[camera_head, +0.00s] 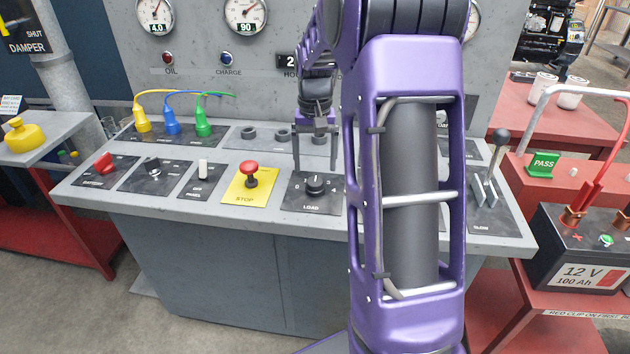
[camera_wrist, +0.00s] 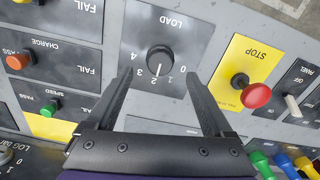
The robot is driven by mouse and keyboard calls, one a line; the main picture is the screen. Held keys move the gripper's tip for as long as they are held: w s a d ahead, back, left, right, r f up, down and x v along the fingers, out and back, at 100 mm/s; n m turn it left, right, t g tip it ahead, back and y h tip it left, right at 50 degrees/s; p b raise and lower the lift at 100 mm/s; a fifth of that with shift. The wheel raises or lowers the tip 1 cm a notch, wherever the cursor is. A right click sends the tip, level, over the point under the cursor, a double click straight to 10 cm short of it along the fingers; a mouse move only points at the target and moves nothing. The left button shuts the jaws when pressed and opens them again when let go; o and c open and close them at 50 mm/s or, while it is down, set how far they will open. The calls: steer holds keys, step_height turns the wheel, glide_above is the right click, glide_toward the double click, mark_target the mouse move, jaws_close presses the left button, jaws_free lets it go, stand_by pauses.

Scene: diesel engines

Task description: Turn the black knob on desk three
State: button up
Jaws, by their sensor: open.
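The black knob (camera_head: 315,184) sits on a dark plate marked LOAD (camera_head: 328,204) on the grey desk. In the wrist view the same knob (camera_wrist: 160,60) shows upside down, with a white pointer line toward the bottom of the picture and numbers around it. I cannot tell exactly which number it points at. My gripper (camera_head: 316,160) is open, its two fingers apart above and just behind the knob in the head view. In the wrist view my gripper (camera_wrist: 159,77) has one fingertip on each side below the knob, with nothing between them.
A red STOP button (camera_head: 250,172) on a yellow plate stands close left of the knob. A smaller black switch (camera_head: 152,165) and a red lever (camera_head: 104,163) are farther left. Coloured plugs (camera_head: 203,124) stand behind. My arm hides the desk right of the knob.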

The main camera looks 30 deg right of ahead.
mark_target(315, 181)
step_height(315, 181, down, 5)
steer(key=shift+f, duration=0.2)
steer(key=c, duration=1.4)
